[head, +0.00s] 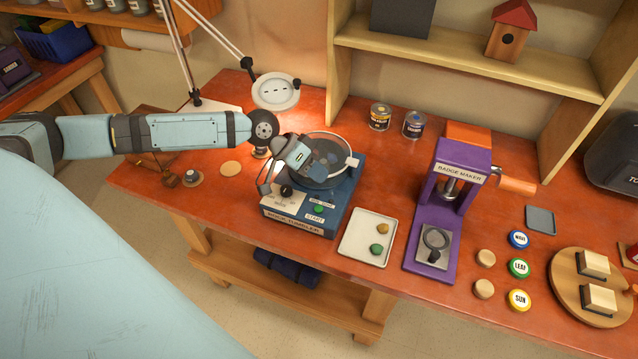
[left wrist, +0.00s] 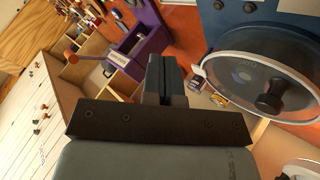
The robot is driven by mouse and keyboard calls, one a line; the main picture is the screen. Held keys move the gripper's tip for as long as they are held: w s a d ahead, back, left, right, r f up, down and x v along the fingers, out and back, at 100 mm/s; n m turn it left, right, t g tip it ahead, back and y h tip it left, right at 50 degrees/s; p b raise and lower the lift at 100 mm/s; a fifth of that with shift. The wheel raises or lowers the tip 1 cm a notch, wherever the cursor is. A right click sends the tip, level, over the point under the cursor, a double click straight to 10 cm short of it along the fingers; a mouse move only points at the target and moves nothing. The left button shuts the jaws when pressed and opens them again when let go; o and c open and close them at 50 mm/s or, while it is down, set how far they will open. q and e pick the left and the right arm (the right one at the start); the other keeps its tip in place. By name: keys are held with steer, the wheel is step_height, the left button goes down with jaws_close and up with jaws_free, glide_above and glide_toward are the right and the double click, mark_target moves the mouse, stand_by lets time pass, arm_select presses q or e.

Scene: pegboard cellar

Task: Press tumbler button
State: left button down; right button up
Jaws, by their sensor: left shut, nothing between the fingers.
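The rock tumbler (head: 347,197) is a blue machine on the orange-red bench, with a clear round lid. Its green START button (head: 319,209) shows uncovered on the front panel, to the right of a black knob (head: 287,191). My left gripper (head: 325,166) is shut and empty above the tumbler, in front of the lid and further back than the button. In the left wrist view its closed fingers (left wrist: 166,76) stand beside the tumbler's lid (left wrist: 245,72). Whether the fingers touch the lid I cannot tell. The green button is not clear in that view. My right gripper is not in view.
A white tray (head: 350,247) with two stones lies right of the tumbler. The purple badge maker (head: 437,215) stands beyond it. A desk lamp (head: 275,92) hangs behind my left arm. Two small cans (head: 380,117) stand at the back.

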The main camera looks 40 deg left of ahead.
arm_select(q)
steer(key=f, duration=0.1)
steer(key=b, duration=0.5)
glide_above(318, 206)
step_height(318, 206, down, 6)
steer(key=shift+r, duration=0.1)
steer(key=shift+f+b, duration=0.5)
steer(key=shift+f, duration=0.5)
steer(key=shift+f, duration=0.1)
stand_by(0.8)
